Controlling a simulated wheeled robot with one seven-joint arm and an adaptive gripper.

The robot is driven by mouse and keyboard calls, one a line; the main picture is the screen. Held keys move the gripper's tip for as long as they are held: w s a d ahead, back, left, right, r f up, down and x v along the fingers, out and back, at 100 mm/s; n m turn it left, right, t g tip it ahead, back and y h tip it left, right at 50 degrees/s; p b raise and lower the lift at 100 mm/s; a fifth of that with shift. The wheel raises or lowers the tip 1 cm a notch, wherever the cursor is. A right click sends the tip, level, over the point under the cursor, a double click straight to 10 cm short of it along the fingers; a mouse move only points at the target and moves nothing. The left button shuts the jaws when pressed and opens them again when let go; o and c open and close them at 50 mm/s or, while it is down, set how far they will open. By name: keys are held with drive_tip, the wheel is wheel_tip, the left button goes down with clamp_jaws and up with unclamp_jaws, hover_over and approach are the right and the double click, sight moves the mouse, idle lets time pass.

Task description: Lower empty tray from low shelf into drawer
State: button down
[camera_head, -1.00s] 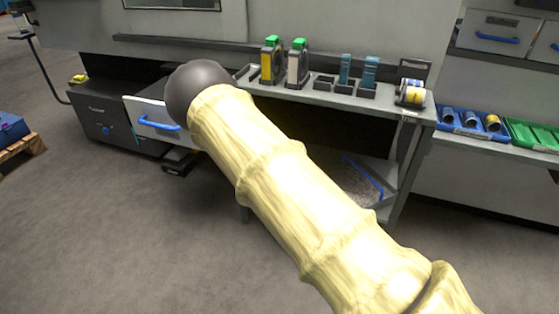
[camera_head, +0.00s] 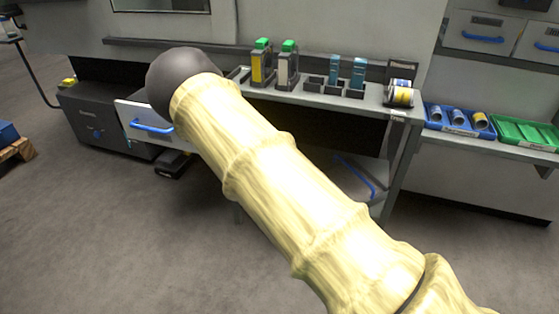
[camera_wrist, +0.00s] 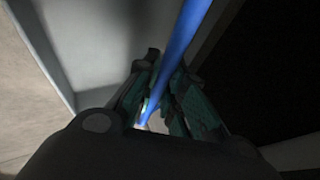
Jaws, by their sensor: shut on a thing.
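My gripper (camera_wrist: 150,118) is shut on a long blue bar (camera_wrist: 178,50), which runs up and away from the fingers in the wrist view. A pale grey panel lies left of the bar and a dark area right of it. The bar looks like a handle of the tray, but the head view hides the gripper and held part behind my arm. On the low shelf, part of a grey tray (camera_head: 350,182) with a blue bar on it shows right of my arm. The drawer (camera_head: 125,113) stands partly pulled out at the left, with a blue handle; its inside is hidden.
The bench top (camera_head: 300,97) above the low shelf carries several bottles and blue items in holders and a yellow-banded roll (camera_head: 401,94). Blue (camera_head: 462,118) and green (camera_head: 524,133) bins stand at the right. A black pedal-like box (camera_head: 174,166) lies below the drawer. The floor in front is open.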

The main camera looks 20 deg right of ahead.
drive_tip(key=shift+r+p, duration=0.4)
drive_tip(key=shift+r, duration=1.35)
